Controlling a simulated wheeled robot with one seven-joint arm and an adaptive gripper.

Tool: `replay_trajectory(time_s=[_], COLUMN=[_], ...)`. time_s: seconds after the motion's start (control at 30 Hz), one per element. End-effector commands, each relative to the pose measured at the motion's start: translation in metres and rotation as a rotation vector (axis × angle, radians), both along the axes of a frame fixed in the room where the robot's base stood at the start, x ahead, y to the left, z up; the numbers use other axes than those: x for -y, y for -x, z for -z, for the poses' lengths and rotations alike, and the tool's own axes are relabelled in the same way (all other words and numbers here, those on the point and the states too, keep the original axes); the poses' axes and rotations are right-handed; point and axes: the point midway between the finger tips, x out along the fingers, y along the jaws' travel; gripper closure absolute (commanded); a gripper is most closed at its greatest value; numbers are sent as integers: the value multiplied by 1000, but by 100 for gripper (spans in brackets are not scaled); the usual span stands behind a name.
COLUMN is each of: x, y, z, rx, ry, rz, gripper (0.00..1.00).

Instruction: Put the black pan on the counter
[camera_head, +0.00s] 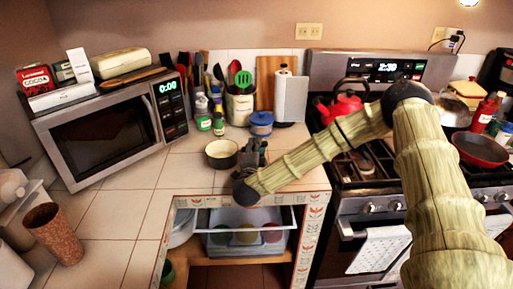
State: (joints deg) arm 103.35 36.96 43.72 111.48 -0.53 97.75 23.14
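A small round pan (222,154) with a dark outside and a cream inside is on or just above the tiled counter (186,169), left of the stove; I cannot tell if it touches the tiles. It is the thing that best fits the black pan. My gripper (251,152) is right beside its right side, where a handle could be hidden. The fingers are dark and small in this view, so I cannot tell whether they are open or shut on the pan.
A microwave (105,128) stands at left, and a utensil crock (239,106), a blue jar (261,124) and a paper towel roll (291,97) at the back. A red kettle (341,104) and red pan (480,150) sit on the stove. Bare tiles lie left of the pan.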

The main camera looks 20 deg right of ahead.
Motion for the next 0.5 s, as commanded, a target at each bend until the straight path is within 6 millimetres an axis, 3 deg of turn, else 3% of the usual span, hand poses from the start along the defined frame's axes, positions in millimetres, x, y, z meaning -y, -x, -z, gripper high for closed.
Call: replay_trajectory(time_s=[0.37, 0.5], x=[0, -7], y=[0, 11], z=[-3, 0], rx=[0, -2], ry=[0, -1], rz=[0, -3], gripper=[65, 65])
